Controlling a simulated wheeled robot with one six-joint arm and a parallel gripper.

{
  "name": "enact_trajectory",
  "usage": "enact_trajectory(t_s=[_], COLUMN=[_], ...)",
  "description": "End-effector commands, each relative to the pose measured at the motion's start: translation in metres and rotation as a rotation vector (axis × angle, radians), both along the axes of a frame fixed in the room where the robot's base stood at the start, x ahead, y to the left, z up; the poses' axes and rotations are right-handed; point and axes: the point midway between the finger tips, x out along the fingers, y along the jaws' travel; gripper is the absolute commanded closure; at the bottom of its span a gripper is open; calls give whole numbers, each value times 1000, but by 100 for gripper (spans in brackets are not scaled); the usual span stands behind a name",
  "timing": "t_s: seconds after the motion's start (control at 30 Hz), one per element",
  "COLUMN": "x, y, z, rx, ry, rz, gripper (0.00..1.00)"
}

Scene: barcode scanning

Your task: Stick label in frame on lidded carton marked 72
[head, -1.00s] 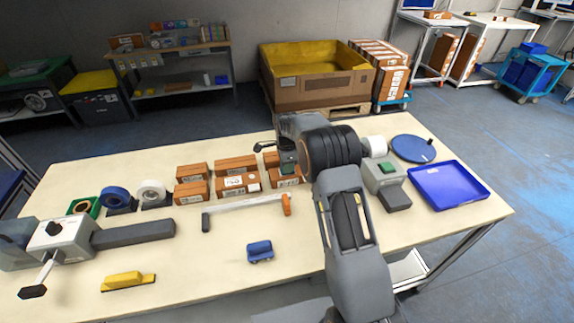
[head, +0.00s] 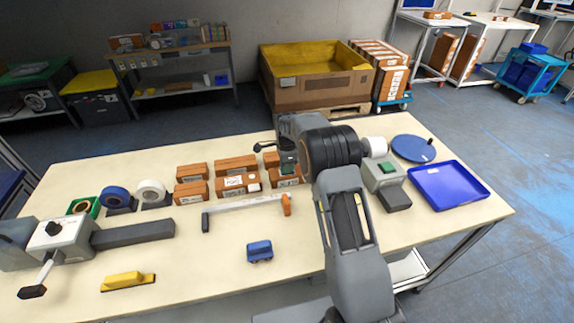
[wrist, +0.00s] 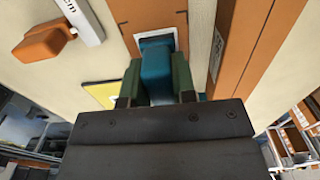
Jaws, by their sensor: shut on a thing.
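My gripper (wrist: 156,82) is shut on a teal block (wrist: 157,70) between its dark green fingers in the wrist view. The block's far end is over a white-bordered frame on an orange-brown carton (wrist: 145,12); I cannot tell whether they touch. No label is distinguishable at the block's end, and the carton's number is not readable. In the head view, several cartons (head: 236,183) stand in two rows at the table's middle. My arm hides part of the right-hand cartons (head: 284,182), and the fingertips are not clear there.
A white bar with an orange end (head: 245,203) lies in front of the cartons; it also shows in the wrist view (wrist: 85,20). A grey device with a green top (head: 385,175) and a blue tray (head: 447,186) are to the right. The front middle holds a small blue object (head: 260,251).

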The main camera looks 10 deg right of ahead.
Motion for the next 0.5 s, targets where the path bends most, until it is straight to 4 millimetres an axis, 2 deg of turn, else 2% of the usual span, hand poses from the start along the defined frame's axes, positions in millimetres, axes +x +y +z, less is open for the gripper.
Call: enact_trajectory(t_s=[0.17,0.5], x=[-1,0], y=[0,0], z=[9,39], rx=[0,0], ry=[5,1], rz=[0,0], gripper=[100,100])
